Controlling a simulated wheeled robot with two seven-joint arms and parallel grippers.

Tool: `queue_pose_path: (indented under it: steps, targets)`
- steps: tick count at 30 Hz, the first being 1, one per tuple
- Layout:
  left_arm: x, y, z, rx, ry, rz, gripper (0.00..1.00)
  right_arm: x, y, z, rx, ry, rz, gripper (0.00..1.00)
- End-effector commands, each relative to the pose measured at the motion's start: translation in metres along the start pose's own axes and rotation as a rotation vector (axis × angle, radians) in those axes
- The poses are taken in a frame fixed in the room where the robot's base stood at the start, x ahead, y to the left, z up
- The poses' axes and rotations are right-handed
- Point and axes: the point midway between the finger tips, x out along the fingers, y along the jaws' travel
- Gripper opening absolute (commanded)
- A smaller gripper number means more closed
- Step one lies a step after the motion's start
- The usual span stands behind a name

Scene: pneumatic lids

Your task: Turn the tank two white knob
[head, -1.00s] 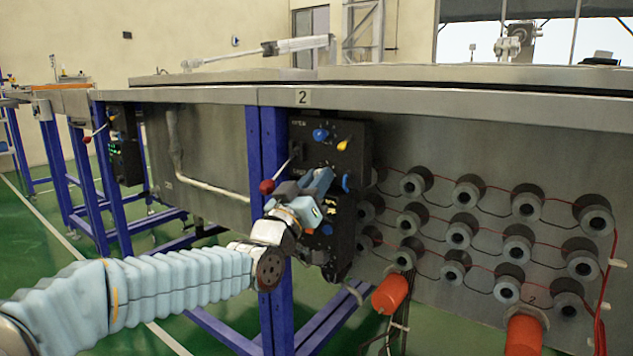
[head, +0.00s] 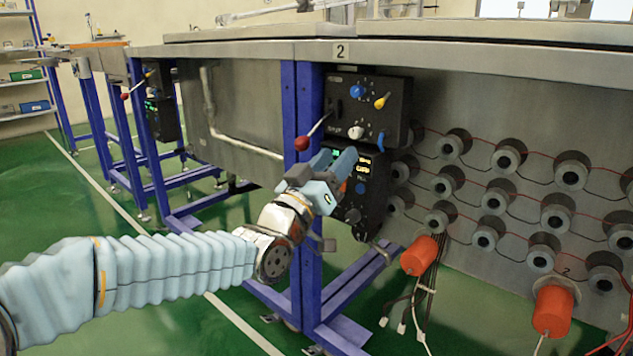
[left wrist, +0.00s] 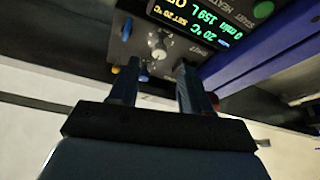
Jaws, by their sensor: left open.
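The tank two white knob (head: 356,132) is on the lower part of the black upper control box (head: 392,110), under the "2" label. It also shows in the left wrist view (left wrist: 159,47), ahead between the finger lines. My left gripper (head: 334,163) is open and empty, just below and in front of that knob, apart from it in the head view. In the left wrist view its two fingers (left wrist: 155,60) point toward the panel with a gap between them. My right gripper is not in view.
A blue knob (head: 357,91) and a yellow knob (head: 381,101) sit above the white one. A red-ball lever (head: 301,143) sticks out at left. A lower box with a lit display (head: 363,166) is behind my gripper. A blue post (head: 302,230) stands close by.

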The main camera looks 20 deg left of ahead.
Motion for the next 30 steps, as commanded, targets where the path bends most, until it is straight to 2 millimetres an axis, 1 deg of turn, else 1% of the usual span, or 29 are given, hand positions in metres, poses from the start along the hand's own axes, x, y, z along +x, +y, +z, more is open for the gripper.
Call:
queue_pose_path:
  steps: [1,3,6,9,11,15,26,29,30]
  targets:
    - [-0.014,0.0,0.0,0.0,0.0,-0.001,0.48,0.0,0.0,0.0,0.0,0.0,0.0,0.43]
    - [-0.03,0.0,-0.001,0.0,0.001,-0.002,0.48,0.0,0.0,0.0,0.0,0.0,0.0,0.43]
    - [-0.049,-0.001,0.0,0.001,0.0,-0.002,0.48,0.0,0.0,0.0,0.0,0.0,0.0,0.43]
    - [-0.061,-0.001,0.0,0.0,0.0,-0.002,0.48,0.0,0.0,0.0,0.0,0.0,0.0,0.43]
    - [-0.066,0.0,0.0,-0.001,0.0,-0.001,0.48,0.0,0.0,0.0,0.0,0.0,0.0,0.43]
    - [-0.07,0.0,0.001,-0.001,0.0,-0.001,0.48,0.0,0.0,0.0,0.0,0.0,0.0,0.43]
    - [-0.07,0.0,0.001,-0.001,-0.001,-0.001,0.48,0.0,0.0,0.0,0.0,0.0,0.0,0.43]
    - [-0.069,-0.003,0.009,-0.003,-0.022,-0.008,0.48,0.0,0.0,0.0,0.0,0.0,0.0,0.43]
    - [-0.067,-0.006,0.021,-0.007,-0.048,-0.016,0.48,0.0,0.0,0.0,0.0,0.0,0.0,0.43]
